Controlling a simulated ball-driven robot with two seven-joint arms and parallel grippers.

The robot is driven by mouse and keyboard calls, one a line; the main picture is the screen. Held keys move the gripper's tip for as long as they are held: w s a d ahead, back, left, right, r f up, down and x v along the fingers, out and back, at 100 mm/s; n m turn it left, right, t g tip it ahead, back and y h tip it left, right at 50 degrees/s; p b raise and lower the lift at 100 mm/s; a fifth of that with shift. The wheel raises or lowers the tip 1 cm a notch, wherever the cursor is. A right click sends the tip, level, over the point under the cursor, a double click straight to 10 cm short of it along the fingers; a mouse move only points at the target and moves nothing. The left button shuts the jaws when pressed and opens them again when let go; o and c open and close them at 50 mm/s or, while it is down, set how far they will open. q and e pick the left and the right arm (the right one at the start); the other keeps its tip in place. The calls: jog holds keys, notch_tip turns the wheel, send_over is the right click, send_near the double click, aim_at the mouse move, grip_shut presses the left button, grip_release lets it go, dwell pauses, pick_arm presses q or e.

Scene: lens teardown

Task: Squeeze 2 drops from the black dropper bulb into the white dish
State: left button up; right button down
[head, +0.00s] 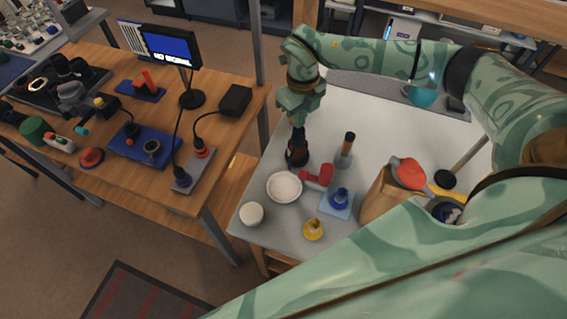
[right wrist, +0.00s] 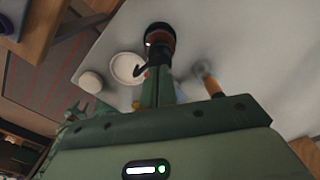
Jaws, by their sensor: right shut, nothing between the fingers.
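My right gripper (head: 297,157) hangs low over the white table, shut, with nothing seen between its fingers. Its dark tip end shows brown-orange marks, also seen in the right wrist view (right wrist: 160,45). The white dish (head: 284,187), round and shallow, lies just below and left of the gripper in the head view; it shows too in the right wrist view (right wrist: 128,68). A slim black-topped piece with a tan neck (head: 347,148) stands upright right of the gripper. I cannot tell whether it bears the black dropper bulb. My left gripper is out of view.
A red piece (head: 318,177) lies between dish and a blue bottle (head: 341,196). A yellow bottle (head: 313,229) and a white round jar (head: 251,214) stand near the front edge. The table behind is clearer.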

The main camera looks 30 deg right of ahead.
dwell(0.3)
jog(key=shift+f+b, duration=0.55)
jog(key=shift+f, duration=0.85)
jog(key=shift+r+p, duration=1.2)
jog(key=shift+r, duration=0.2)
jog(key=shift+f, duration=0.25)
